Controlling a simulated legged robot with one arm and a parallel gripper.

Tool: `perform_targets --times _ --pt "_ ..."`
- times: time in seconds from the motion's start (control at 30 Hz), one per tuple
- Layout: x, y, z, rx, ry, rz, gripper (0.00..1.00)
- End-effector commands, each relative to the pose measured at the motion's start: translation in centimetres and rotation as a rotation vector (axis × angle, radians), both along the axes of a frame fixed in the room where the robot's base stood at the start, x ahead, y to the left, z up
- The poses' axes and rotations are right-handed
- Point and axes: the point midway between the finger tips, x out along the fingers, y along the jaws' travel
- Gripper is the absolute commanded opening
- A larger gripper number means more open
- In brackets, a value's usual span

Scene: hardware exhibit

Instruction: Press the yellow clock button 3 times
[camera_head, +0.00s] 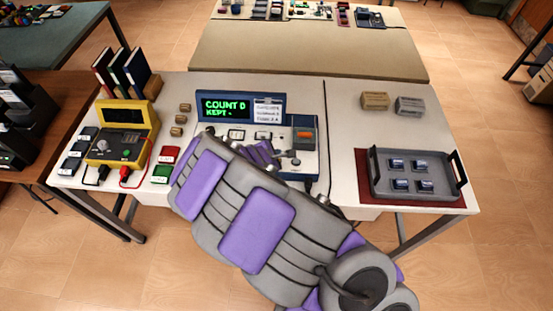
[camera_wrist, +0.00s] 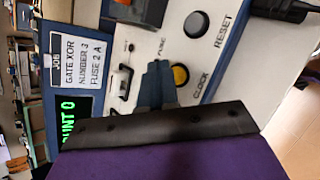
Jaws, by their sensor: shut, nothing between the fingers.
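The yellow clock button (camera_wrist: 180,75) shows in the wrist view as a round yellow cap in a dark ring, with CLOCK lettered beside it. My gripper (camera_wrist: 157,83) is shut and empty, its dark tip just left of the button in that view and overlapping the ring's edge. I cannot tell whether they touch. In the head view my arm covers the clock button. The display (camera_head: 225,107) of the blue-edged console reads COUNT 0 and KEPT with a dash.
White switches (camera_wrist: 122,80) stand on the other side of my fingertips. A yellow meter (camera_head: 118,140) stands left of the console, and a grey tray (camera_head: 420,188) with several small modules stands right.

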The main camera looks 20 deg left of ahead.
Motion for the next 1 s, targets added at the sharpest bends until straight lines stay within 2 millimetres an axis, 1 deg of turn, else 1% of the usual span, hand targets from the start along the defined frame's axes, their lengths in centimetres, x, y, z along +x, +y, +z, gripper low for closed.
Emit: perform_targets --times 0.6,1.0 --pt "0.00 -0.01 0.00 0.000 0.000 0.000 0.00" --pt "-0.09 -0.14 -0.69 0.000 0.000 0.000 0.00"
